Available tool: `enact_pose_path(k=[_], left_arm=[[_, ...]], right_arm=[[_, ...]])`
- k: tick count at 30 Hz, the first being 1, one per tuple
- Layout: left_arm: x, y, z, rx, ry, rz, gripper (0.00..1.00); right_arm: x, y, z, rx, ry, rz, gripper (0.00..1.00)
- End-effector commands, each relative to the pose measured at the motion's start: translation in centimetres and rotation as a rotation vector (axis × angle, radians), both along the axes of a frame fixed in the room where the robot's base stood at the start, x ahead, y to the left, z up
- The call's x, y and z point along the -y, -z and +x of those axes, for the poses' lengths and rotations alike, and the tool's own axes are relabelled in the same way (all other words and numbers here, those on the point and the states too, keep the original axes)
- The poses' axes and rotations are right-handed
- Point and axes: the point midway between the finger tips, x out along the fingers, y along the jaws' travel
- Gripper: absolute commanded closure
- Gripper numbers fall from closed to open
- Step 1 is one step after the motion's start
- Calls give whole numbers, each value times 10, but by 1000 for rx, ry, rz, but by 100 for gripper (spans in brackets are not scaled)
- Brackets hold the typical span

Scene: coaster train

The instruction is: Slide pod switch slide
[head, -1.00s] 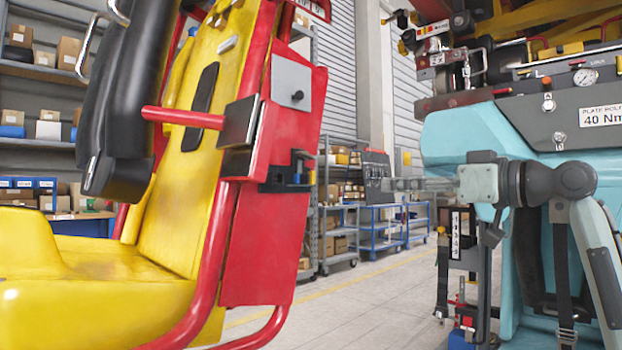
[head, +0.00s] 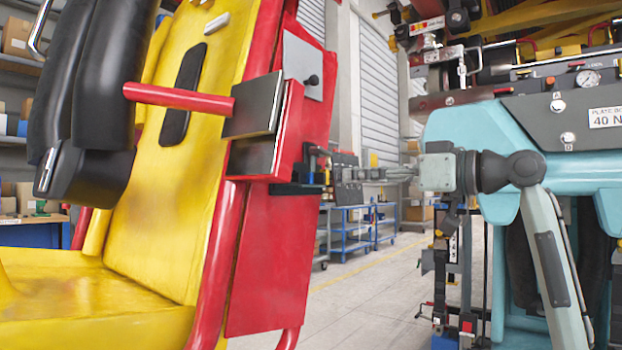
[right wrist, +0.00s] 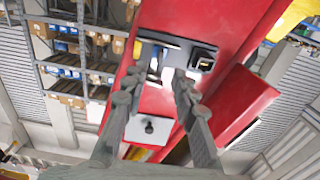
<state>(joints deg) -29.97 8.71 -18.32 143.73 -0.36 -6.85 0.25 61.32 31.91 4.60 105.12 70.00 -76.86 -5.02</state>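The pod switch slide (head: 316,157) sits in a dark bracket on the red side panel of the yellow seat pod (head: 196,120). In the right wrist view, the slide (right wrist: 154,66) is a small pale and blue piece on a dark plate, beside a square black socket (right wrist: 203,60). My right gripper (head: 345,174) points left at the bracket, close to it. In the right wrist view, its two fingers (right wrist: 156,76) are apart, one on each side of the slide as seen; I cannot tell if they touch it. My left gripper is out of view.
A grey plate with a black knob (head: 312,80) is above the bracket. A red bar (head: 180,99) and dark pads (head: 255,106) stick out from the pod. Blue carts (head: 352,228) and shelves stand behind. Open floor (head: 375,290) lies to the right of the pod.

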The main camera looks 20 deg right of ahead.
Motion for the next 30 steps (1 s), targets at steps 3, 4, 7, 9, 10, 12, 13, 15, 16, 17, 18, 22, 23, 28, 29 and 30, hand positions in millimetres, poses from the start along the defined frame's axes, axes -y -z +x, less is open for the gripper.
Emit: enact_pose_path(k=[3, 4, 7, 9, 10, 12, 13, 15, 16, 17, 18, 22, 23, 28, 29, 30], left_arm=[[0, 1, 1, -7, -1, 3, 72], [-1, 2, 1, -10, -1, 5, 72], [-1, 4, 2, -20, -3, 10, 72], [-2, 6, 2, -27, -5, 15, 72], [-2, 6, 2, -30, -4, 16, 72], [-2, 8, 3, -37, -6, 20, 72], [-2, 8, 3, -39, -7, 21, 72], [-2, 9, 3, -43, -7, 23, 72], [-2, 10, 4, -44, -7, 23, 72], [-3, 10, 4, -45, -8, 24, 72], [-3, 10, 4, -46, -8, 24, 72], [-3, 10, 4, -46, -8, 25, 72], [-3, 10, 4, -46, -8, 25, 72], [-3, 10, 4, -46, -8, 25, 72], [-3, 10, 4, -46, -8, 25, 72], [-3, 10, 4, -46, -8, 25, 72]], right_arm=[[-7, 0, 8, -1, -4, 2, 72], [-9, 0, 11, -1, -3, 2, 72], [-20, 0, 24, -2, -4, 1, 72], [-27, -1, 33, -1, -5, 3, 72], [-30, 0, 37, -2, -4, 2, 72], [-37, 0, 45, -2, -4, 1, 72], [-39, 0, 48, -3, -4, 2, 72], [-43, 0, 54, 0, -2, 1, 72], [-44, 0, 56, 0, -2, 1, 72], [-46, 0, 57, -1, -2, 1, 72], [-47, 0, 59, -1, -2, 1, 72], [-48, 0, 61, -1, -1, -1, 72], [-48, 0, 61, -1, -1, -1, 72], [-48, 0, 61, -1, -1, -1, 77], [-48, 0, 61, -1, -1, -1, 81], [-48, 0, 61, -1, -1, -1, 86]])
